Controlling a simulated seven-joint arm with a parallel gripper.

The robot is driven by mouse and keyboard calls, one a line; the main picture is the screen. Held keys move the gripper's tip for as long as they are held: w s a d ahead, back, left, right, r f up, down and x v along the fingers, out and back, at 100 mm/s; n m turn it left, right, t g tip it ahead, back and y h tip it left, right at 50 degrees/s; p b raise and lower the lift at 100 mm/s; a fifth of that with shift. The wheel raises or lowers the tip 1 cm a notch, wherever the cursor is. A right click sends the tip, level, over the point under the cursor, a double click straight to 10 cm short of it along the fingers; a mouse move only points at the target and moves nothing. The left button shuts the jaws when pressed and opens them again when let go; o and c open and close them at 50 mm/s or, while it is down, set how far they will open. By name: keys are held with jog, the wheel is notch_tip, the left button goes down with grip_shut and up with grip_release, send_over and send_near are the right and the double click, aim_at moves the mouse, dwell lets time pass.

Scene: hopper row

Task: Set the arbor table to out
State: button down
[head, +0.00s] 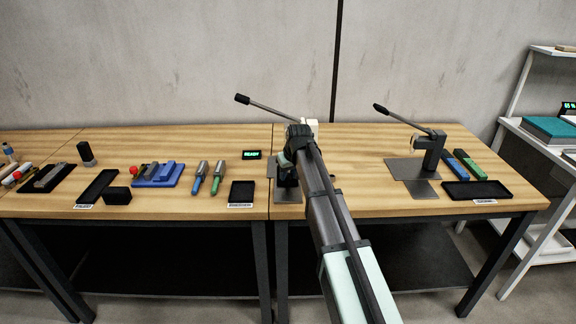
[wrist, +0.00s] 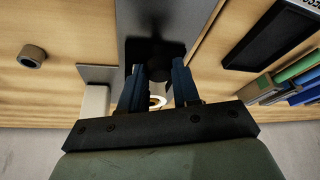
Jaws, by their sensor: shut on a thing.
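The left arbor press stands on the middle bench, mostly hidden behind my arm in the head view; its lever (head: 270,107) rises to the upper left. Its flat grey table plate (head: 288,196) shows in front of it, and the plate also shows in the wrist view (wrist: 150,22). My gripper (head: 288,181) points down over this plate. In the wrist view my gripper (wrist: 160,80) has its blue fingers on either side of a dark rounded knob (wrist: 170,74) at the plate and is shut on it. The fingers and my arm hide part of the press.
A second arbor press (head: 432,152) stands to the right with its own plate. A labelled black tray (head: 241,193) and blue and green tools (head: 218,177) lie to the left. A small display (head: 252,155) is lit green. A brown ring-like part (wrist: 32,57) lies beside the plate.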

jog(key=s, duration=0.6)
jog(key=c, duration=0.8)
grip_release()
jog(key=v, duration=1.3)
jog(key=shift+s+r, duration=0.1)
jog(key=shift+r, duration=0.3)
